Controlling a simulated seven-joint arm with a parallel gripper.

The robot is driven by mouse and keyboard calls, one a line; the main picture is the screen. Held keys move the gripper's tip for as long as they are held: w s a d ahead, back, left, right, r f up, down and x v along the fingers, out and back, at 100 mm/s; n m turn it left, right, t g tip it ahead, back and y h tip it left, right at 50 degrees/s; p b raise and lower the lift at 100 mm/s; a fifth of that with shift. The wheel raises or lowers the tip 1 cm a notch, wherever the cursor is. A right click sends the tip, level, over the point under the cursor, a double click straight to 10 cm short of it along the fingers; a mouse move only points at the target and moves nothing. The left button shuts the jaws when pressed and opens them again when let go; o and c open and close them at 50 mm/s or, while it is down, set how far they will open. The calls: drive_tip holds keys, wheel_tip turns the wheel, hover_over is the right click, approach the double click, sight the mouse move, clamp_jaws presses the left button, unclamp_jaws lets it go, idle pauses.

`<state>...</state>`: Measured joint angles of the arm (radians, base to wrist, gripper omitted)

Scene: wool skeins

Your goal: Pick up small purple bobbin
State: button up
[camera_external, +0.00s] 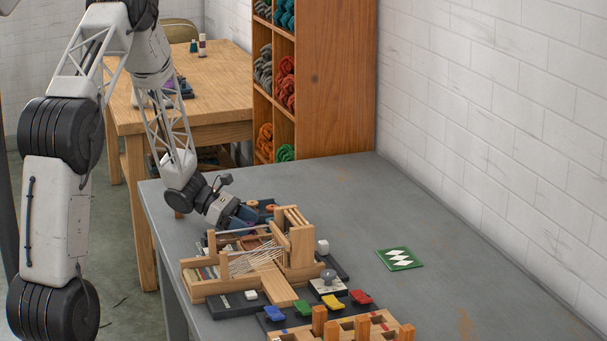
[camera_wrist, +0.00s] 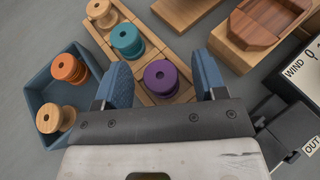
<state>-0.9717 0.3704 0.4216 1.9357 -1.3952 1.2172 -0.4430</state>
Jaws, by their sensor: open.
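The small purple bobbin (camera_wrist: 160,78) stands in a compartment of a wooden rack (camera_wrist: 142,52) in the wrist view. My gripper (camera_wrist: 160,75) is open, with one blue finger on the left of the purple bobbin and the other on its right. The right finger has a visible gap to the bobbin; the left finger is also apart from it. In the external view my gripper (camera_external: 243,216) is low over the far left of the grey table, behind the wooden loom (camera_external: 300,245). The purple bobbin cannot be made out there.
A teal bobbin (camera_wrist: 127,41) and a tan bobbin (camera_wrist: 101,12) share the rack. A blue tray (camera_wrist: 37,96) with orange and tan bobbins lies left. A wooden block with a reddish-brown piece (camera_wrist: 265,22) is right. The grey table's right side is mostly clear around a green card (camera_external: 399,259).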

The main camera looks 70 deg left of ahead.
drive_tip(key=shift+c, duration=0.5)
drive_tip(key=c, duration=0.9)
drive_tip(key=shift+r, duration=0.15)
wheel_tip(320, 180, up, 10)
idle(0.8)
